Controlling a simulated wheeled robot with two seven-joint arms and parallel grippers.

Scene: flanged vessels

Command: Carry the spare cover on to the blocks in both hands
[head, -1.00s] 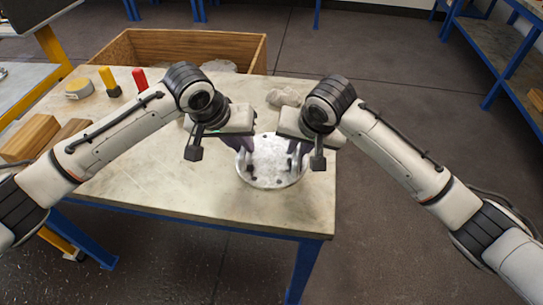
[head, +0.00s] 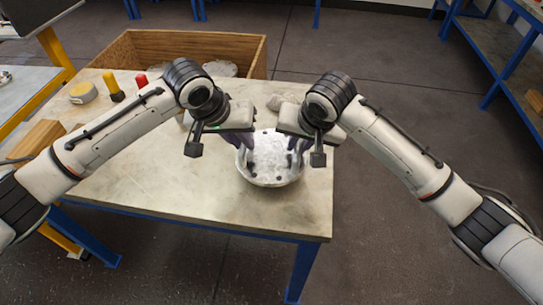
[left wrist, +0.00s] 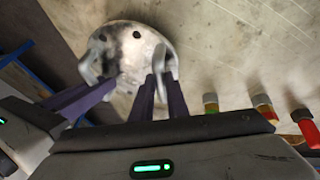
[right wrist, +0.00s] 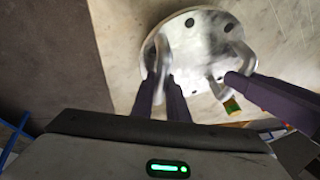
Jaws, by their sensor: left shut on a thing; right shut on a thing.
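The spare cover (head: 270,172) is a round pale metal disc with dark bolt holes and two raised loop handles. It is near the right end of the table, and looks lifted slightly above it. My left gripper (head: 246,152) is shut on its left handle, which shows in the left wrist view (left wrist: 160,75). My right gripper (head: 296,152) is shut on the right handle, seen in the right wrist view (right wrist: 160,75). A wooden block (head: 36,138) lies at the table's left side, partly hidden by my left arm.
The table (head: 190,185) is bare between the cover and my left arm. A wooden crate (head: 180,45) is behind. Grey lumps (head: 283,101) lie behind the cover.

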